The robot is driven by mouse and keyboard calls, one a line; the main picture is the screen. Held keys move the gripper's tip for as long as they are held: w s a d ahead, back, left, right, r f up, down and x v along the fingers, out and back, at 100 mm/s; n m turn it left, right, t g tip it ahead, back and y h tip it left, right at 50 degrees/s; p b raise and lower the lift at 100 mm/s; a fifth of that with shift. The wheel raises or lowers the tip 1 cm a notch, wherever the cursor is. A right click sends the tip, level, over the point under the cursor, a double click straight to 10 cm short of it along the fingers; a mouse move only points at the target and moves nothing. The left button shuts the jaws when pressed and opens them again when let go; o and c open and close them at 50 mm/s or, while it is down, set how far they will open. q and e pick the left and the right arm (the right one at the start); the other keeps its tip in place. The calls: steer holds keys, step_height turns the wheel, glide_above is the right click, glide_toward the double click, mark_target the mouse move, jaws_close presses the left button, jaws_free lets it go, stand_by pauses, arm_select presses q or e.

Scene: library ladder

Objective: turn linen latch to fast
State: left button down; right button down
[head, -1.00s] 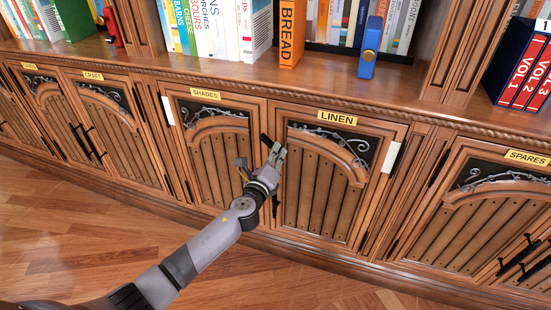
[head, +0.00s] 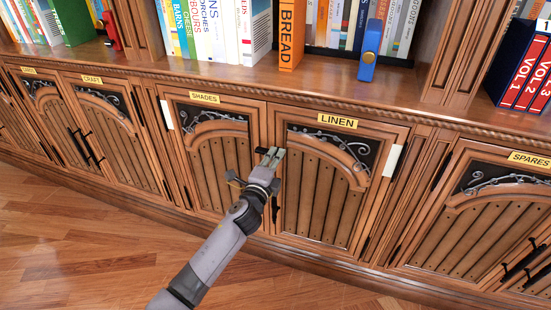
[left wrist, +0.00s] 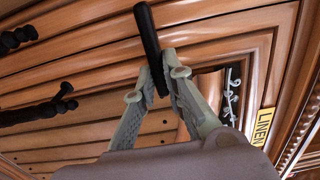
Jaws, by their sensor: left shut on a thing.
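The linen door (head: 318,205) is a wooden cabinet door with a yellow LINEN label (head: 337,121), and it looks closed. My left gripper (head: 271,157) is at the door's upper left edge, beside the shades door. It is shut on a black bar, the linen latch (head: 261,150). In the left wrist view the latch (left wrist: 148,35) runs between the two fingers of my left gripper (left wrist: 162,68), with its rounded end sticking out beyond them. The latch's mount is hidden, and I cannot read its marked position. My right gripper is not in view.
The shades door (head: 212,155) is at the left and the spares door (head: 480,215) at the right. A dark pull (head: 275,207) hangs below my gripper. Books and a blue object (head: 370,52) stand on the shelf above. The wooden floor (head: 80,240) in front is clear.

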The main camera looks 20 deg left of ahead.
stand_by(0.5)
arm_select(q)
steer(key=c, duration=1.7)
jaws_free()
steer(key=shift+o, duration=0.2)
steer(key=s, duration=1.2)
steer(key=shift+a, duration=0.25)
steer(key=shift+n, duration=0.3)
